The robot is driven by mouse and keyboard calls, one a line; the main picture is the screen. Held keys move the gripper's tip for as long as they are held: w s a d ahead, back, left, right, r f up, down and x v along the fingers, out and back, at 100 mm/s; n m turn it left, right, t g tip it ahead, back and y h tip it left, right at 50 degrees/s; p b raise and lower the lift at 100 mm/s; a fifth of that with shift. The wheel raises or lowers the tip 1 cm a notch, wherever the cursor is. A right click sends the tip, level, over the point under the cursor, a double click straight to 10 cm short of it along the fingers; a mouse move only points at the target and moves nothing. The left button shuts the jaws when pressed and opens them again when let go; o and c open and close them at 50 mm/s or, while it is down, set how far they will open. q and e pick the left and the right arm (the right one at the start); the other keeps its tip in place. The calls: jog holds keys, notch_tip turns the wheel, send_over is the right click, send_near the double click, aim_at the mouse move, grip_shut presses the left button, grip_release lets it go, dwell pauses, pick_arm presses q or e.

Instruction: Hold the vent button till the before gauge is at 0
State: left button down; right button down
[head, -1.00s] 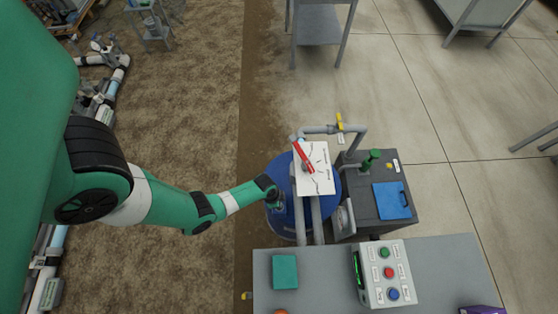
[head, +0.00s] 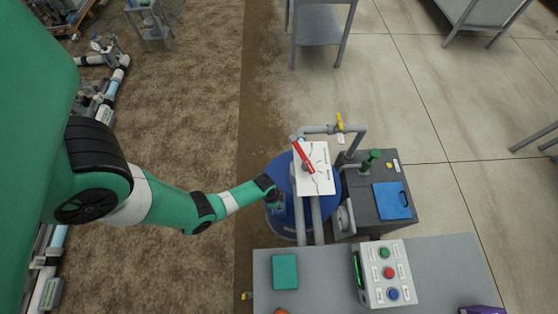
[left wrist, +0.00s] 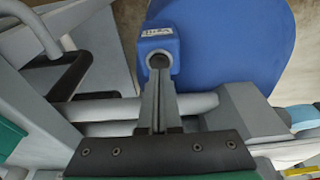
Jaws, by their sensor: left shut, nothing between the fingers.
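My left gripper (head: 278,205) is at the left side of the blue tank (head: 274,222), fingers shut and empty. In the left wrist view, the closed fingertips (left wrist: 160,76) point at a dark round button (left wrist: 158,60) on a small blue housing (left wrist: 163,42) with a white label too small to read. The tips overlap the button's lower edge; I cannot tell whether it is pressed in. The housing is in front of the blue tank's round top (left wrist: 235,45). I cannot make out a before gauge or its reading in either view. My right gripper is not in view.
A white panel with a red handle (head: 303,154) stands over the tank. Grey pipes (head: 317,215) run beside the gripper. A grey unit with a blue panel (head: 391,200) is to the right. A bench (head: 440,265) in front carries a button box (head: 386,275) and a teal block (head: 285,272).

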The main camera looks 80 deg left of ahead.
pick_arm(q)
jog(key=shift+f+b, duration=0.8)
jog(key=shift+f, duration=0.1)
dwell(0.5)
jog(key=shift+r, duration=0.1)
dwell(3.8)
notch_tip(320, 180, up, 7)
jog(key=p, duration=0.7)
